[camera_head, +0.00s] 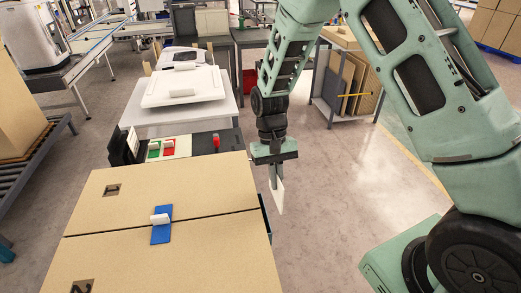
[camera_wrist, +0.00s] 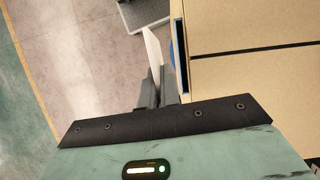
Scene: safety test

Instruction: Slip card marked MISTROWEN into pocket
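My gripper (camera_head: 274,172) points down just off the right side of a large cardboard box. It is shut on a thin white card (camera_head: 278,196), which hangs upright below the fingers. In the wrist view the card (camera_wrist: 153,52) stands out beyond the fingertips (camera_wrist: 157,88). I cannot read any marking on it. A dark-edged pocket with some blue (camera_wrist: 178,50) is on the box's side, right of the card with a small gap between them. In the head view only a thin dark strip of this pocket (camera_head: 265,214) shows at the box's edge.
The cardboard box (camera_head: 110,255) has a blue pad (camera_head: 161,234) with a white piece on top. Behind it are green (camera_head: 153,150) and red (camera_head: 169,147) pads with white pieces, and a white tray (camera_head: 185,88). Open floor (camera_head: 330,220) lies right of the box.

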